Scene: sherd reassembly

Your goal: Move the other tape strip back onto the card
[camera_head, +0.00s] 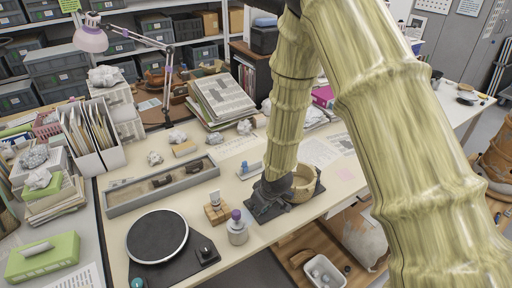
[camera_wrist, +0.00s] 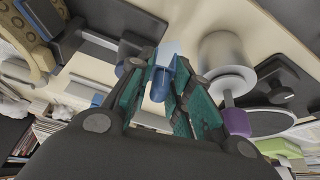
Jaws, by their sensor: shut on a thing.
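My gripper (camera_wrist: 166,78), with teal finger pads, is shut on a small blue tape strip (camera_wrist: 160,86) in the wrist view. A paler blue part shows just beyond the fingertips. In the head view my gripper (camera_head: 268,196) is low over the table beside the black stand, and its fingertips and the strip are hidden. A small pale card with blue on it (camera_head: 250,170) lies behind my gripper, though its details are too small to tell. The tan pot (camera_head: 303,190) sits at the black stand, right of my gripper; it also shows in the wrist view (camera_wrist: 28,45).
A purple-capped jar (camera_head: 237,230) and a small wooden block holder (camera_head: 216,209) stand left of my gripper. A black turntable (camera_head: 157,237) is near the front edge. A long grey tray (camera_head: 160,186) lies behind it. Crumpled paper is scattered at the back.

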